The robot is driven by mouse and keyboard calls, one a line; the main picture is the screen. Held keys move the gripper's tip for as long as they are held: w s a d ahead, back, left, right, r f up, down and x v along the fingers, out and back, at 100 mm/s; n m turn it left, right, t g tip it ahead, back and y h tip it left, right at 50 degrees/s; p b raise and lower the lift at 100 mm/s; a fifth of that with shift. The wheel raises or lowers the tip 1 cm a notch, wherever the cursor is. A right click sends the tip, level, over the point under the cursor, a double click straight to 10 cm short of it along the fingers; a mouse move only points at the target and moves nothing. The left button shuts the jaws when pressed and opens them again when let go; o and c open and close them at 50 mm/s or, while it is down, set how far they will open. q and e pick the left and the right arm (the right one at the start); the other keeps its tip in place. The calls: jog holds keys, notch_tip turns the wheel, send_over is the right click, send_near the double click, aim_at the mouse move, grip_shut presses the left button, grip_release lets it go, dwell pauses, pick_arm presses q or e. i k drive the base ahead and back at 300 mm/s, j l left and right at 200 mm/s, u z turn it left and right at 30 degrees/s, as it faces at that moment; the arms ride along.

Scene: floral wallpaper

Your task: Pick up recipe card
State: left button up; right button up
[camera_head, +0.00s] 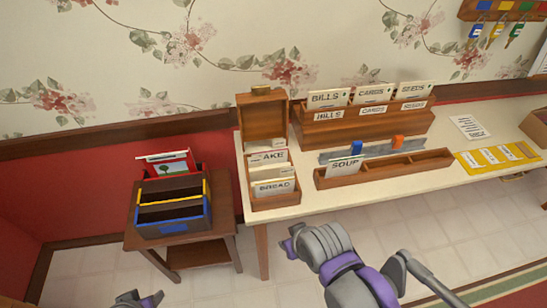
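An open wooden recipe box (275,203) stands at the left end of the white table, its lid (263,117) raised. Inside are upright cards, with a card reading "BREAD" (274,188) in front and one reading "AKE" (268,156), its first letter hidden, behind. A card reading "SOUP" (345,167) stands in a low wooden tray (400,170) to the right. My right gripper (290,239) is in front of the table edge, apart from the cards, with nothing visible in it. My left gripper (142,301) is at the bottom left, mostly cut off.
A wooden sorter (362,132) labelled bills, cards and seeds stands at the back. A grey strip with blue and orange clips (397,142) lies before it. A yellow card strip (497,158) is at the right. A low side table (206,254) holds a dark divided box (172,208).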

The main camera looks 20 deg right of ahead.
aim_at(341, 166)
jog(key=k+l+z, duration=0.1)
jog(key=z, duration=1.35)
jog(key=i+l, duration=0.05)
